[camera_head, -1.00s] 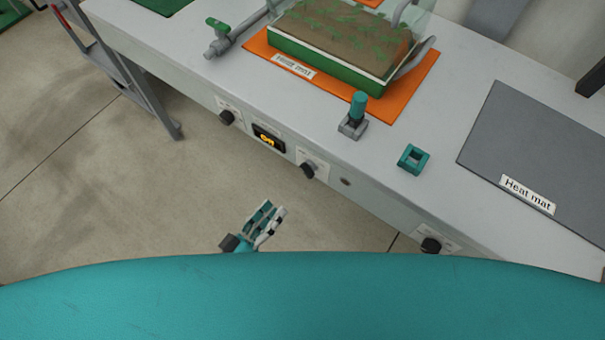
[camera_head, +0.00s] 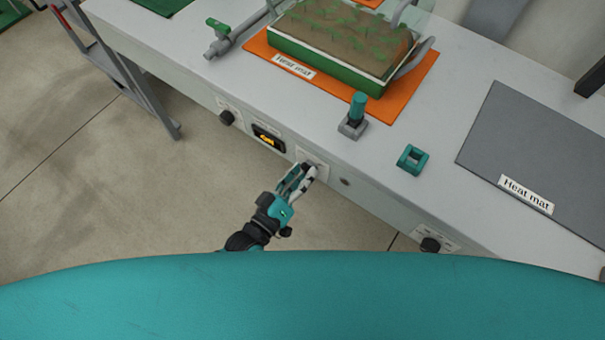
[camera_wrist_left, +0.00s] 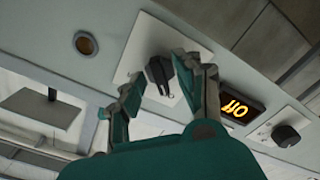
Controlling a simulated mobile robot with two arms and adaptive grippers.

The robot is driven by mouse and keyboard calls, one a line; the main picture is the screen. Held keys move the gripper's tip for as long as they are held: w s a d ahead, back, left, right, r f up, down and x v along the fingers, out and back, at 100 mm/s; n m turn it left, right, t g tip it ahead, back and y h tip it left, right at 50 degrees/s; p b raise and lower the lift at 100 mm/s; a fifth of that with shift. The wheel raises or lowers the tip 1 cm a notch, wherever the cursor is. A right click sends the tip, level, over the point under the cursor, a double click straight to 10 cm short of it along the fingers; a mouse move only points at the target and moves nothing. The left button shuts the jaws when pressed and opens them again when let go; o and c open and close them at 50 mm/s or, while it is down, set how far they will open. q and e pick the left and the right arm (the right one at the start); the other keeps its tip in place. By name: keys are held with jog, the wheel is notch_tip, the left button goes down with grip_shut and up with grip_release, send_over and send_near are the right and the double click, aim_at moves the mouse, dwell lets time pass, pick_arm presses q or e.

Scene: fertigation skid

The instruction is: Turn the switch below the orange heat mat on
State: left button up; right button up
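The orange heat mat (camera_head: 405,98) lies on the white bench top with a label at its front left corner. Below it, the bench's front panel carries a switch with a black rotary knob on a pale plate. In the left wrist view this knob (camera_wrist_left: 160,71) sits between the two fingertips of my left gripper (camera_wrist_left: 168,88). The fingers are apart, and I cannot tell whether either touches the knob. In the head view my left gripper (camera_head: 303,171) is at the panel and hides most of that knob. My right gripper is not in view.
A lit orange display (camera_head: 267,141) and another black knob (camera_head: 227,118) are left of the switch. A further knob (camera_head: 430,245) is under the grey heat mat (camera_head: 545,150). A planted green tray (camera_head: 315,58) stands on the orange mat. The floor before the bench is clear.

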pick_arm(q)
grip_shut()
jog(key=shift+m, duration=0.3)
jog(key=shift+m+p, duration=1.7)
jog(key=shift+m, duration=7)
jog(key=shift+o, duration=0.3)
grip_release()
